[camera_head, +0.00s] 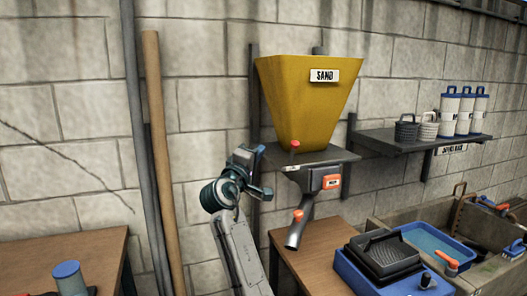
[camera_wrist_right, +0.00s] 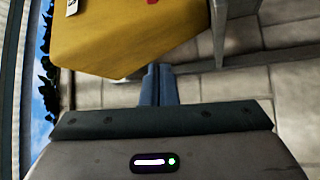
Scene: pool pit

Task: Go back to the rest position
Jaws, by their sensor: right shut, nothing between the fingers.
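My right arm rises from the bottom middle of the head view. Its right gripper (camera_head: 258,158) is up in front of the block wall, left of and a little below the yellow sand hopper (camera_head: 308,100) in the picture. In the right wrist view the two blue-grey fingers (camera_wrist_right: 158,84) are shut together with nothing between them. The hopper's lower part (camera_wrist_right: 130,40) shows beyond them at the top. The fingertips seem apart from the hopper, though the exact gap is hard to judge. My left gripper is in neither view.
Under the hopper are a shelf (camera_head: 335,155) and a dark spout (camera_head: 304,208) with orange handles. A wooden table (camera_head: 306,244) and blue tray (camera_head: 372,279) stand at lower right. Poles (camera_head: 160,150) lean left. A blue-capped container (camera_head: 68,280) is at bottom left. A wall shelf (camera_head: 420,141) holds canisters.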

